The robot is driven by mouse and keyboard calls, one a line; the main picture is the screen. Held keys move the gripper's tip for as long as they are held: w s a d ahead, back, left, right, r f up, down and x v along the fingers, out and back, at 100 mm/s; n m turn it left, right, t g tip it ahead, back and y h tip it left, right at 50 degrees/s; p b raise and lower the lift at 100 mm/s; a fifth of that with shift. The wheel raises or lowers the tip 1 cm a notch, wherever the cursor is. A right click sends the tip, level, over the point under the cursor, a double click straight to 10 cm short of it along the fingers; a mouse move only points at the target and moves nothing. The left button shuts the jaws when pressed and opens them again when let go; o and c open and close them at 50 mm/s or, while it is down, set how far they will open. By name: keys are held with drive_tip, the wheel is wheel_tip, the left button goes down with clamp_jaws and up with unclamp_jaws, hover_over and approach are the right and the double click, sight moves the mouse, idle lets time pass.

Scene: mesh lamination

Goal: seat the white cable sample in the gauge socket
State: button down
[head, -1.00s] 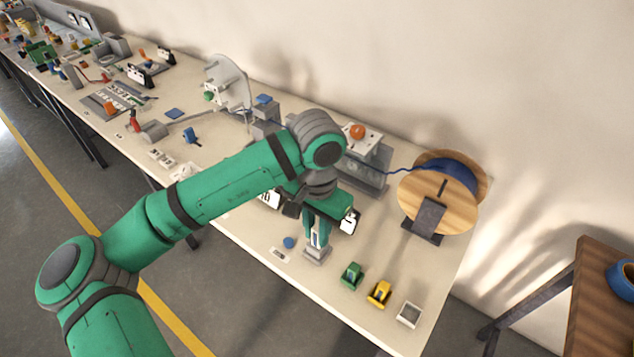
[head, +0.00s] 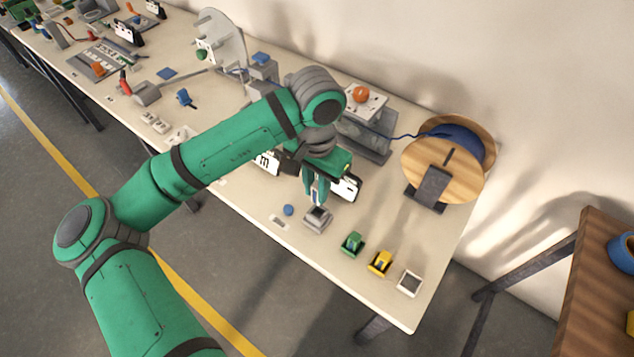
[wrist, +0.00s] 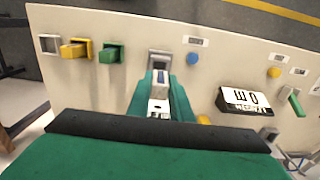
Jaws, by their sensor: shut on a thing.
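The white cable sample (wrist: 160,82), a small white piece with a blue-grey patch, is between the fingers of my gripper (wrist: 163,98) in the wrist view. My gripper, which also shows in the head view (head: 317,192), is shut on it. The gauge socket appears to be the grey block (head: 317,222) directly below the fingertips. In the wrist view the grey socket (wrist: 159,55) lies just beyond the sample and is partly covered by it. I cannot tell whether the sample's lower end touches the socket or is inside it.
A green piece (head: 352,243), a yellow piece (head: 380,262) and a white square holder (head: 409,283) stand in a row to the right of the socket. A blue button (head: 288,210) is close on the left. A wooden cable reel (head: 440,170) stands behind.

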sight(316, 199)
drive_tip(key=shift+f, duration=2.1)
drive_tip(key=shift+f, duration=1.65)
idle(0.4)
drive_tip(key=c, duration=1.5)
unclamp_jaws()
drive_tip(key=shift+f, duration=0.1)
wheel_tip(316, 199, up, 11)
drive_tip(key=shift+f, duration=0.1)
drive_tip(key=shift+w, duration=0.1)
